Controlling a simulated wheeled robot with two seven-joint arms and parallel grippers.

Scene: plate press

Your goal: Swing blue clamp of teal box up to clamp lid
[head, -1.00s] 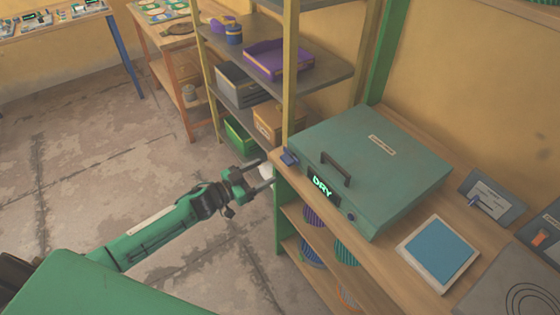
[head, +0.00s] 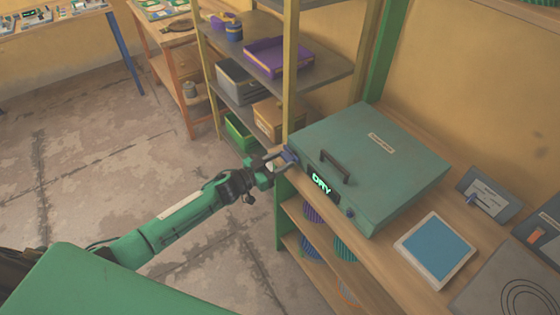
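The teal box (head: 385,155) sits on the wooden bench with its lid down, a dark handle (head: 335,167) on top and a lit "DRY" display (head: 321,184) on its front. A blue clamp (head: 290,155) sticks out at the box's front left corner. My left gripper (head: 283,160) is at this clamp, with its fingers around or against it. The fingers partly cover the clamp, and I cannot tell whether they grip it. A small blue part (head: 350,212) shows at the box's front right. My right gripper is not in view.
A shelf rack (head: 300,70) with a purple tray (head: 279,57) and bins stands close behind my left gripper. A blue-topped pad (head: 436,250) and a grey holder (head: 489,194) lie right of the box. Striped plates (head: 345,248) stand under the bench. Open floor lies left.

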